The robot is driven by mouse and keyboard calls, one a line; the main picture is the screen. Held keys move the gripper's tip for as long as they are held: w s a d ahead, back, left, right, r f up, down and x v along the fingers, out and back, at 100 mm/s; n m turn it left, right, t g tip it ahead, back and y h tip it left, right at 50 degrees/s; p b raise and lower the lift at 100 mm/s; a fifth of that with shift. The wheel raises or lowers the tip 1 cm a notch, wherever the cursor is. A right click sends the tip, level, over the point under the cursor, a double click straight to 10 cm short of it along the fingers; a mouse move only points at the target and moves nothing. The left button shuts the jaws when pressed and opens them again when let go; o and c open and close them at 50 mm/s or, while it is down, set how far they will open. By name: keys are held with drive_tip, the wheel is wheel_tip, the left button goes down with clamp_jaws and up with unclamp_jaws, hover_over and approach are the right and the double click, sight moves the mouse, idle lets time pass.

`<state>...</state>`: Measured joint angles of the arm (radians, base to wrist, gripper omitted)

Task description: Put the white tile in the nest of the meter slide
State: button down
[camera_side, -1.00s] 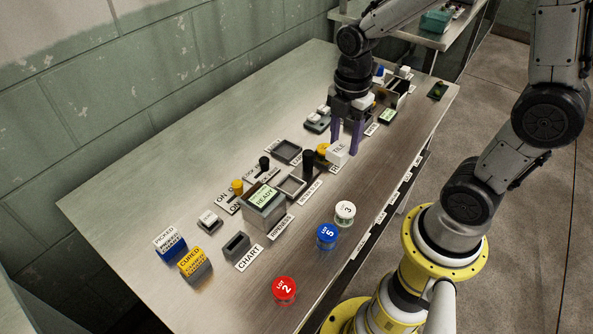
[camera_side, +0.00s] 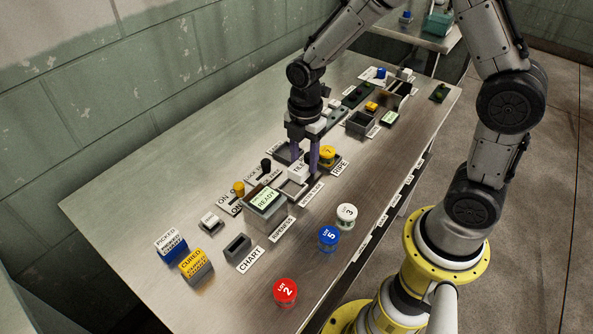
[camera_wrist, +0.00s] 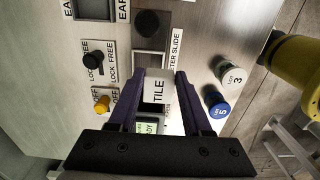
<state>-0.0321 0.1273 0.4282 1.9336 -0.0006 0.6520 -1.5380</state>
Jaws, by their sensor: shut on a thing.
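My gripper (camera_side: 304,168) has purple fingers and is shut on the white tile (camera_side: 297,172), which is marked TILE. In the wrist view the tile (camera_wrist: 158,91) sits between the two fingers (camera_wrist: 160,90). The meter slide's grey square nest (camera_side: 291,190) lies below and just in front of the held tile in the side view. In the wrist view the nest (camera_wrist: 150,58) shows partly beyond the tile, with a dark round knob (camera_wrist: 150,24) at its far end. The tile appears held above the slide; the exact gap is hard to tell.
A box with a green READY display (camera_side: 262,203) stands beside the slide. Black (camera_side: 265,166) and yellow (camera_side: 238,188) lever knobs are to the left. Lidded jars, white (camera_side: 347,214) and blue (camera_side: 328,236), stand toward the front.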

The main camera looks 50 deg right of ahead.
sight(296, 184)
drive_tip(key=shift+w+f, duration=0.9)
drive_tip(key=shift+f, duration=0.15)
drive_tip(key=shift+w+f, duration=0.15)
drive_tip(key=shift+f, duration=1.6)
drive_tip(key=shift+c, duration=1.7)
unclamp_jaws()
drive_tip(key=shift+f, duration=0.1)
